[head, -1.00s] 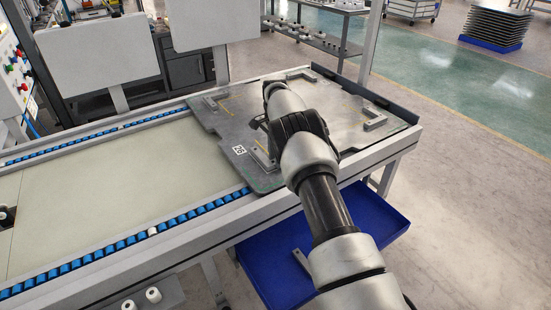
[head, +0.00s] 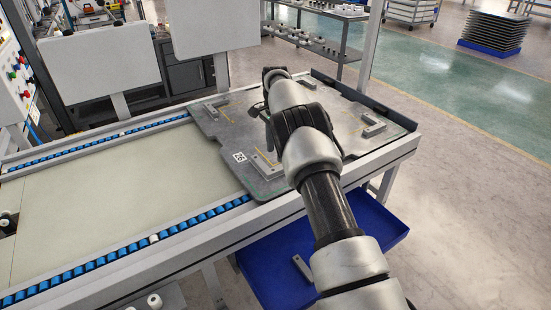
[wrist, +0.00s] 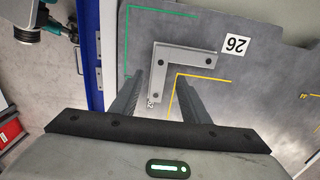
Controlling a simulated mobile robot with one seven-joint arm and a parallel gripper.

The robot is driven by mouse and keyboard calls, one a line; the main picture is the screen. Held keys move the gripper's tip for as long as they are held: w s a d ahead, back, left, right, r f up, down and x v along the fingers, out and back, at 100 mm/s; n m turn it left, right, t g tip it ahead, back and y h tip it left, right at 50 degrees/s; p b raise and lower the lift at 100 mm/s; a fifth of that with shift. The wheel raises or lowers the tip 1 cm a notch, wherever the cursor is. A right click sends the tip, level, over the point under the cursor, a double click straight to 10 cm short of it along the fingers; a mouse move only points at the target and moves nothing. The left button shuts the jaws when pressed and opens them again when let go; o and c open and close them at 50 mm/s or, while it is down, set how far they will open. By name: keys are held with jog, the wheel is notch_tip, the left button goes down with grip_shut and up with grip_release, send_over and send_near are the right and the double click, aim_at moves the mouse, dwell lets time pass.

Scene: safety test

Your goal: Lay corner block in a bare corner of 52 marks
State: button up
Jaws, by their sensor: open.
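A grey L-shaped corner block (wrist: 185,56) with dark holes lies flat on the dark plate (wrist: 255,75) in the wrist view, between a green corner line (wrist: 128,40) and a yellow corner line (wrist: 203,79). My gripper (wrist: 155,82) is open, its fingers on either side of one leg of the block; I cannot tell whether they touch it. Small lettering near the fingers may read 52. In the head view this block seems to be the one at the plate's near corner (head: 264,166). Another block (head: 373,129) sits at the right corner.
A blue bin (head: 372,232) below holds a grey bar (head: 301,267). White panels (head: 98,62) stand behind.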

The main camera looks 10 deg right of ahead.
jog(key=s+d+r+n+t, duration=0.1)
jog(key=s+r, duration=0.1)
jog(key=r, duration=0.7)
jog(key=s+d+r+n, duration=0.1)
jog(key=s+r, duration=0.1)
jog(key=r, duration=0.8)
jog(key=s+r+n+t, duration=0.2)
jog(key=s+r+n, duration=0.1)
jog(key=s+r, duration=0.75)
jog(key=s+a+r+n+t, duration=0.1)
jog(key=s+r+n, duration=0.2)
jog(key=s, duration=1.1)
jog(key=s+f+n, duration=0.2)
jog(key=s+f, duration=0.1)
jog(key=s, duration=0.5)
jog(key=s+a+f+n+t, duration=0.1)
jog(key=s+f+n, duration=0.2)
jog(key=s, duration=0.5)
jog(key=shift+s+f+t+p, duration=0.2)
jog(key=shift+s+t+p, duration=0.1)
jog(key=shift+p, duration=0.15)
